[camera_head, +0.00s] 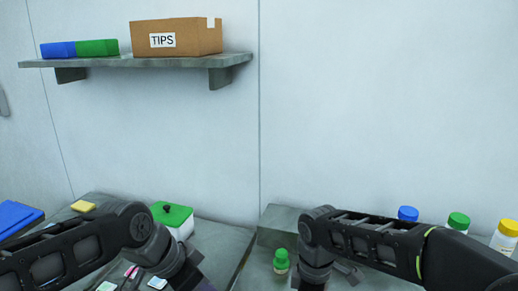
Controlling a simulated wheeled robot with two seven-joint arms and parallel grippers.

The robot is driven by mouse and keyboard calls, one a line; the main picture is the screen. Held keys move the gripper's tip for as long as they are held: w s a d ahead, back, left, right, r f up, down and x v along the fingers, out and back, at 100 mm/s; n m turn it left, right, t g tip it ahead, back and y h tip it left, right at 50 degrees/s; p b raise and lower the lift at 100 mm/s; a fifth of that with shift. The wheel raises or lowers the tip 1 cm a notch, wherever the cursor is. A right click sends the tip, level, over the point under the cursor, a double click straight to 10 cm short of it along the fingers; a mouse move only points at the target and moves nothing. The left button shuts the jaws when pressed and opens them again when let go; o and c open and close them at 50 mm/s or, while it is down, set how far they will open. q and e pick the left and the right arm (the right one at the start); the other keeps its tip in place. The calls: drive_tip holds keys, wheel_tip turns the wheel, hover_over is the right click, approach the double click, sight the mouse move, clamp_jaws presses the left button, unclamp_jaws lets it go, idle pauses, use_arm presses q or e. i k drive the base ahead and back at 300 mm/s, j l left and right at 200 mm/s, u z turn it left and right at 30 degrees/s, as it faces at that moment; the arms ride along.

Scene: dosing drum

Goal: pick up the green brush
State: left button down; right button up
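I cannot make out a green brush for certain in this view. A plain green block (97,48) lies on the wall shelf beside a blue block (58,49); I see no bristles or handle on it. My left arm comes in from the left and my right arm from the right. Both wrists reach down to the bottom edge of the picture, and the fingers of both grippers are cut off below it. What lies under the wrists is hidden.
A cardboard box marked TIPS (176,37) stands on the shelf (150,61). Below are a green-lidded white container (174,215), a small green-capped bottle (281,262), a grey block (278,222), a yellow sponge-like piece (83,206), a blue item (16,217) and capped bottles (458,222) at right.

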sight(281, 264)
drive_tip(key=k+j, duration=0.2)
drive_tip(key=j, duration=0.15)
drive_tip(key=k+j, duration=0.2)
drive_tip(key=j, duration=0.15)
drive_tip(key=k+j, duration=0.2)
drive_tip(key=j, duration=0.15)
